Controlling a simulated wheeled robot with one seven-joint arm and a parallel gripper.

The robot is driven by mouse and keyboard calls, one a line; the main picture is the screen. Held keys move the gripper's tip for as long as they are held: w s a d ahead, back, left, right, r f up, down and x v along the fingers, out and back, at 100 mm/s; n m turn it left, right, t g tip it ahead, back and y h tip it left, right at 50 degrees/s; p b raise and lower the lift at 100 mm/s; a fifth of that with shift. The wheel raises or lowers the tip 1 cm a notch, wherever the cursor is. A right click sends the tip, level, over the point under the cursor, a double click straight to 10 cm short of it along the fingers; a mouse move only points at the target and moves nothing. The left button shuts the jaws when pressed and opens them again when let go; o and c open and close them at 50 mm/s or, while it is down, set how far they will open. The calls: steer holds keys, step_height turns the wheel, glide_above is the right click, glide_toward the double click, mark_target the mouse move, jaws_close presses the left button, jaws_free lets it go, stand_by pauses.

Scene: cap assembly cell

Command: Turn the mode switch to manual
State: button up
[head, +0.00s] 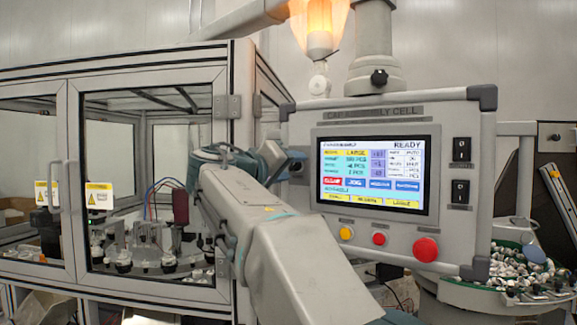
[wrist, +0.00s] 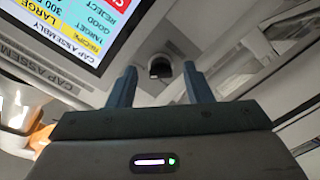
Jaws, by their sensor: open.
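A black rotary knob, the likely mode switch (wrist: 160,68), sits on the grey panel left of the screen; its label is not readable. In the wrist view it lies ahead of and between the fingertips of my gripper (wrist: 160,82), which is open and empty with a gap to the knob. In the head view my gripper (head: 283,158) is at the panel's left edge, and the knob shows only as a dark shape (head: 297,168) beside it, partly covered. The control panel (head: 400,118) faces me with its screen (head: 375,175) lit and showing READY.
Two black switches (head: 461,150) sit right of the screen. Below it are yellow (head: 347,233), red (head: 379,238) and larger red (head: 425,249) buttons. A framed glass enclosure (head: 150,60) stands left of my arm, and a bowl of caps (head: 515,275) is at the right.

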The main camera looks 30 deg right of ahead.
steer(key=c, duration=1)
steer(key=shift+n, duration=0.3)
steer(key=n, duration=0.3)
steer(key=shift+n, duration=0.3)
steer(key=n+p, duration=0.1)
steer(key=n, duration=0.3)
steer(key=shift+r+n, duration=0.15)
steer(key=shift+n, duration=0.15)
steer(key=n+p, duration=0.3)
steer(key=n, duration=0.3)
steer(key=shift+n+p, duration=0.85)
steer(key=shift+n, duration=0.65)
steer(key=shift+f, duration=0.2)
